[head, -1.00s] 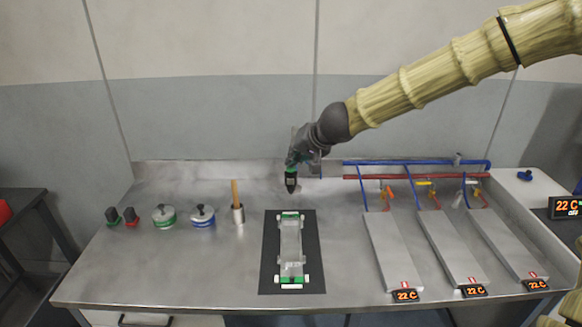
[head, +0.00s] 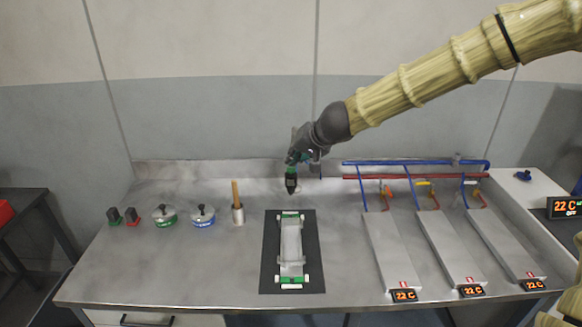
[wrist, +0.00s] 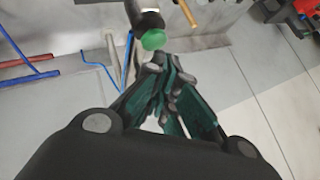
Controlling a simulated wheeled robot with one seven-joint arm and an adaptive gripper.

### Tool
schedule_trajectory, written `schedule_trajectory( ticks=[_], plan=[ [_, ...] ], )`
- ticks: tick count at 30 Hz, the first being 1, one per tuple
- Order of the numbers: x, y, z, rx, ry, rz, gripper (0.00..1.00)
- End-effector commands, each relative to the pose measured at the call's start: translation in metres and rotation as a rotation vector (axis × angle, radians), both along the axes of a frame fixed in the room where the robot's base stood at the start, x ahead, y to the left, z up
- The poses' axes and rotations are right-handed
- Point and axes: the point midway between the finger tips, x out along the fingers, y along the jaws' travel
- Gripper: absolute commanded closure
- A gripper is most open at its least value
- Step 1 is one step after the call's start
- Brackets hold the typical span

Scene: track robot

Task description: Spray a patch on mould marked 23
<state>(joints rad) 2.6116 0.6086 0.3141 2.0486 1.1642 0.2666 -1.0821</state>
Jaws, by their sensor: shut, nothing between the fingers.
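Three long grey plates, apparently the moulds, slope side by side at the right of the bench: left (head: 388,250), middle (head: 443,247), right (head: 499,243). Small displays at their near ends (head: 404,296) (head: 473,291) (head: 534,285) all read 22 C; I see no 23. My gripper (head: 291,184) hangs above the back of the bench, left of the moulds, pointing down. Its fingers are shut and empty in the wrist view (wrist: 163,65). A dark cylinder with a green end (wrist: 152,40) shows just beyond the fingertips; I cannot tell what it is.
Blue (head: 410,163) and red pipes (head: 410,178) run behind the moulds.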

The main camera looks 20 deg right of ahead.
Motion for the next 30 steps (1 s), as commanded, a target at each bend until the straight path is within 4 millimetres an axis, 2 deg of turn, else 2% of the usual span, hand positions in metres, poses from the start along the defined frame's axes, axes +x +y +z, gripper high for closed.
schedule_trajectory(
  ticks=[4, 30],
  plan=[
    [0.0, 0.0, 0.003, 0.0, 0.0, 0.0, 1.0],
    [0.0, 0.0, 0.06, 0.0, 0.0, 0.0, 1.0]
  ],
)
